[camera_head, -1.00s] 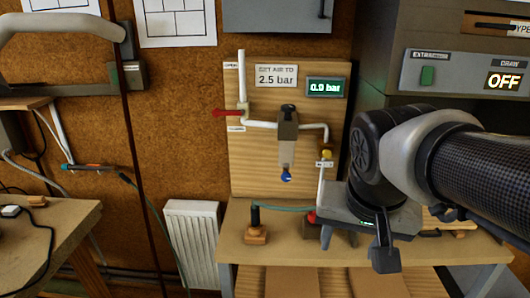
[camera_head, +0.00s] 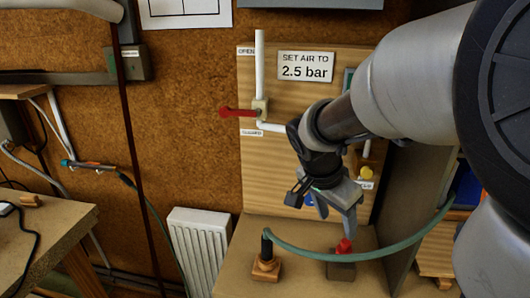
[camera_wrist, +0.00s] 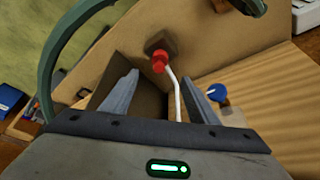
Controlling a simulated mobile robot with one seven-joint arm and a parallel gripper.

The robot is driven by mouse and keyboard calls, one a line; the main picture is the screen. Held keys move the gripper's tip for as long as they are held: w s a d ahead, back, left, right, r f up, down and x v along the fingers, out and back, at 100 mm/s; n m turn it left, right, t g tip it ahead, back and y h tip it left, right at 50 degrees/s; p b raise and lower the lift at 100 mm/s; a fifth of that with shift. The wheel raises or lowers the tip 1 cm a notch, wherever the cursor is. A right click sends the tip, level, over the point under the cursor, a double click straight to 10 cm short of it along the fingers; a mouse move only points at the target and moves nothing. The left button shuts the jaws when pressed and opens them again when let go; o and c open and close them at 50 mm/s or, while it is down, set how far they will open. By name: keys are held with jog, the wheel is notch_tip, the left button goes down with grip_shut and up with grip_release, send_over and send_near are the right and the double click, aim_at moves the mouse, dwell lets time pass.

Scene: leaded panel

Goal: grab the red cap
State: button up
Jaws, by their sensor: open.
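The red cap (camera_head: 344,246) sits on a small dark block (camera_head: 341,270) on the bench, below the wooden panel. My gripper (camera_head: 337,222) is just above it in the head view, fingers pointing down, open and empty. In the wrist view the red cap (camera_wrist: 159,62) lies beyond the fingertips, roughly midway between them, and is not between the fingers. A thin white pipe (camera_wrist: 176,92) runs close beside the cap in that view; I cannot tell whether they touch.
A green hose (camera_head: 350,254) arcs from a black peg on a wooden block (camera_head: 266,268) and passes near the cap. A blue knob (camera_wrist: 217,94) is near my right finger in the wrist view. A red lever (camera_head: 238,112) and a yellow knob (camera_head: 367,173) are on the panel.

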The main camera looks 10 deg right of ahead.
aim_at(343, 245)
jog(key=x, duration=1.4)
jog(key=shift+r, duration=0.1)
jog(key=c, duration=1.1)
